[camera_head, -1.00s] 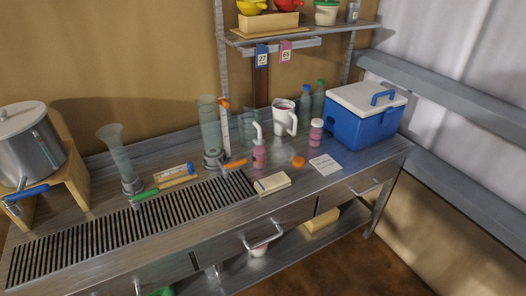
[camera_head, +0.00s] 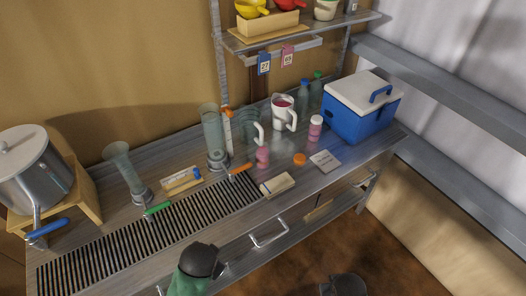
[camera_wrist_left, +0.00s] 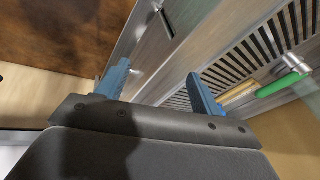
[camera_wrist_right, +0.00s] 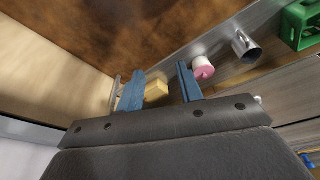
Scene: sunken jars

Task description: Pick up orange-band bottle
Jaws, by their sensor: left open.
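I cannot make out an orange band on any bottle. Two bottles stand at the back of the counter beside the blue cooler, a dark teal one (camera_head: 302,97) and one with a green cap (camera_head: 317,90). My left gripper (camera_wrist_left: 158,72) is open and empty near the counter's front edge. My right gripper (camera_wrist_right: 160,72) is open and empty, with a yellow block farther off behind its fingers.
The counter holds a slatted drain (camera_head: 150,235), tall glass cylinders (camera_head: 215,140), a white mug (camera_head: 283,115), a blue cooler (camera_head: 358,108) and a steel pot (camera_head: 30,170). A shelf (camera_head: 300,38) hangs above the back. Drawer handles (camera_head: 270,235) stick out in front.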

